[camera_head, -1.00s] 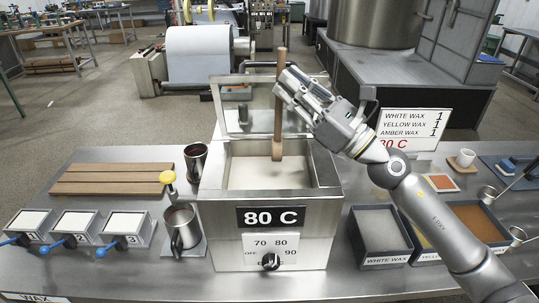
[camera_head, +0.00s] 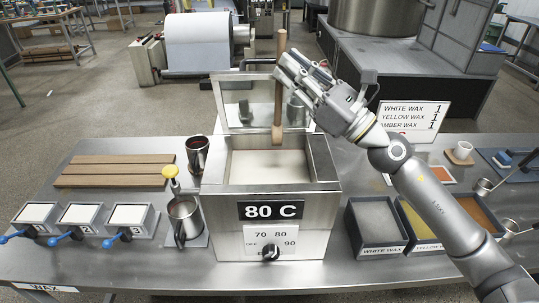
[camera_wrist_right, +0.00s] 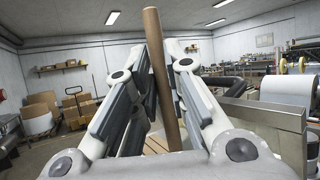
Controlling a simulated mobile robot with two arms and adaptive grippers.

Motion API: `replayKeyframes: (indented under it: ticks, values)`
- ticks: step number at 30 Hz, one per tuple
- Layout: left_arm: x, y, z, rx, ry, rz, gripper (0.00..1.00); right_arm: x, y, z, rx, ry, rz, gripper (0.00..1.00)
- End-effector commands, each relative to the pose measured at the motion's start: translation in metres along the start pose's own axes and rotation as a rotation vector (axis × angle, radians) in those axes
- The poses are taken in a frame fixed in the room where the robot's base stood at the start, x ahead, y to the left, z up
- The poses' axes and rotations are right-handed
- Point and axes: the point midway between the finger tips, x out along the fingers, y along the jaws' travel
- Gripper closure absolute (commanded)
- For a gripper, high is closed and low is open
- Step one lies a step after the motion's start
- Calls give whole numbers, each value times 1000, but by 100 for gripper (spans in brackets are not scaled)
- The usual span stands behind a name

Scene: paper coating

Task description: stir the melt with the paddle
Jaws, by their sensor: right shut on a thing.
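The paddle (camera_head: 279,100) is a long brown wooden stick with a thicker lower end. My right gripper (camera_head: 283,72) is shut on its upper part and holds it nearly upright. In the right wrist view the paddle (camera_wrist_right: 163,80) stands between the fingers of my right gripper (camera_wrist_right: 160,72). The paddle's lower end shows above the back part of the melt tank (camera_head: 325,165). The pale melt (camera_head: 268,168) fills the tank's opening, and the tank's lid (camera_head: 238,98) stands open behind. The tank front reads 80 C. My left gripper is not in view.
A dark cup (camera_head: 197,155) and a metal jug (camera_head: 184,218) stand left of the tank. Three small trays with blue handles (camera_head: 80,217) are at the left, wooden boards (camera_head: 112,180) behind them. Wax bins (camera_head: 378,225) stand at the right, before a sign (camera_head: 415,117).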

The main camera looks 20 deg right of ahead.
Motion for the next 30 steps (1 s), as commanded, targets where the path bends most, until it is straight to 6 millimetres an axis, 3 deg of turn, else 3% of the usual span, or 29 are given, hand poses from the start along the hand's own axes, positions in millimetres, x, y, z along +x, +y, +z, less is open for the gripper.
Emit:
replayKeyframes:
  ticks: [13,30]
  values:
    - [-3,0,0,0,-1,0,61,1,0,3,-1,-1,0,100]
    - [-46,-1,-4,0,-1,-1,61,22,-1,43,-1,0,1,100]
